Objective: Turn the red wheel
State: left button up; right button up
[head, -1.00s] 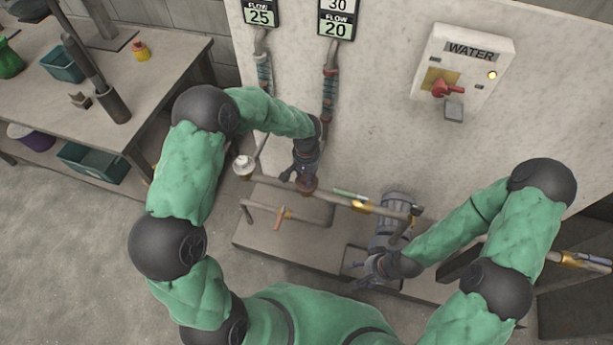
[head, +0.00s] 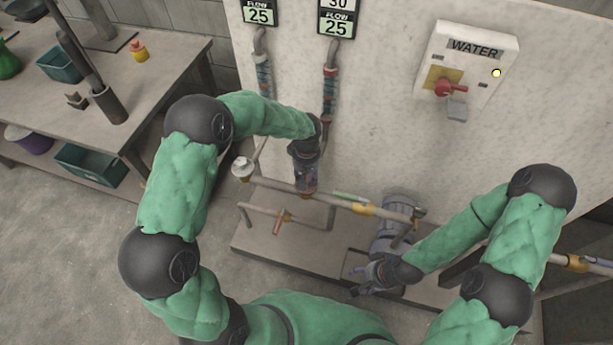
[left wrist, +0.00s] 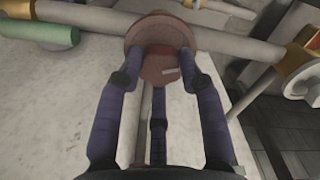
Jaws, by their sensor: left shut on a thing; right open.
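The red wheel (left wrist: 160,68) shows in the left wrist view as a dull red disc in front of a horizontal pipe. My right gripper (head: 372,285) is open and empty, low in front of a grey cylindrical motor or pump (head: 393,232).
A white wall panel carries a WATER box (head: 467,65) with a red switch and a lit yellow lamp. A horizontal pipe (head: 345,202) runs above a grey plinth (head: 290,245). A workbench (head: 150,75) with bins stands at the left. The floor between is clear.

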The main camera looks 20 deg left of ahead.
pick_arm(q)
jog(key=shift+w, duration=0.1)
dwell(0.3)
jog(key=o, duration=1.1)
jog(key=shift+o, duration=0.2)
jog(key=shift+r, duration=0.1)
notch_tip(320, 180, up, 12)
jog(key=s+d+f+m+h+p, duration=0.1)
jog(key=s+d+f+m+h, duration=0.15)
jog(key=s+f, duration=0.6)
jog(key=s+d+f+m+h+p, duration=0.1)
jog(key=s+d+f+h, duration=0.15)
jog(key=s+f, duration=0.65)
jog(key=s+f+m+y, duration=0.1)
jog(key=s+f, duration=0.4)
jog(key=f, duration=0.1)
jog(key=shift+s+f+p, duration=0.25)
jog(key=shift+f+p, duration=0.1)
jog(key=shift+p, duration=0.1)
